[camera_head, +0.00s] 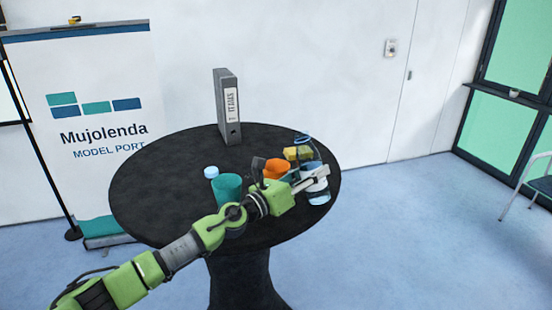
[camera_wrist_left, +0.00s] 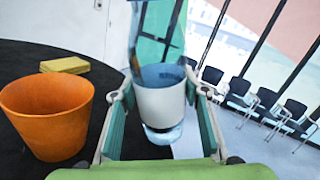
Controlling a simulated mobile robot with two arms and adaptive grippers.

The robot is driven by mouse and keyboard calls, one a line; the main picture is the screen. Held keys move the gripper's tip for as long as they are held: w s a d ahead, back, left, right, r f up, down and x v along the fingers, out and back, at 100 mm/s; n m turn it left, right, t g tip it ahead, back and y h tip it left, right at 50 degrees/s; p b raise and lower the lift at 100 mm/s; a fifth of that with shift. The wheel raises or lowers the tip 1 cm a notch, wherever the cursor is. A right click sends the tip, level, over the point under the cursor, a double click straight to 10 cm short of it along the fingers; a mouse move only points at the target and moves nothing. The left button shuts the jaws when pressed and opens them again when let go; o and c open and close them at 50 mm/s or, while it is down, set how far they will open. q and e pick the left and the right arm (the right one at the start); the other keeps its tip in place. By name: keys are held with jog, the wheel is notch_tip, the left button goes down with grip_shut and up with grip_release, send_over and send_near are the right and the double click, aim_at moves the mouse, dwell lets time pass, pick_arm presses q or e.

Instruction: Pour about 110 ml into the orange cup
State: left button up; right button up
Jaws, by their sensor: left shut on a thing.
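The orange cup (camera_head: 277,170) stands upright on the round black table, just behind my left gripper in the head view. In the left wrist view the orange cup (camera_wrist_left: 46,118) is large at the left, apart from the fingers. My left gripper (camera_head: 318,176) is shut on a clear bottle with a white band (camera_head: 316,187) near the table's right edge. In the left wrist view the bottle (camera_wrist_left: 162,103) sits between the two fingers, looks roughly upright and shows bluish above and below the band. My right gripper is not in view.
A grey binder (camera_head: 227,108) stands at the back. The black table's (camera_head: 150,185) left side is clear.

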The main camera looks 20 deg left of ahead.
pick_arm(q)
jog(key=shift+r+m+g+p, duration=0.35)
jog(key=shift+m+p, duration=0.45)
jog(key=shift+m, duration=0.4)
jog(key=shift+w+a+f+m+g+p, duration=0.1)
jog(key=shift+f+m+g+p, duration=0.1)
jog(key=shift+m+p, duration=0.2)
jog(key=shift+a+f+m+g+p, duration=0.1)
jog(key=shift+f+m+p, duration=0.15)
jog(key=shift+m, duration=0.25)
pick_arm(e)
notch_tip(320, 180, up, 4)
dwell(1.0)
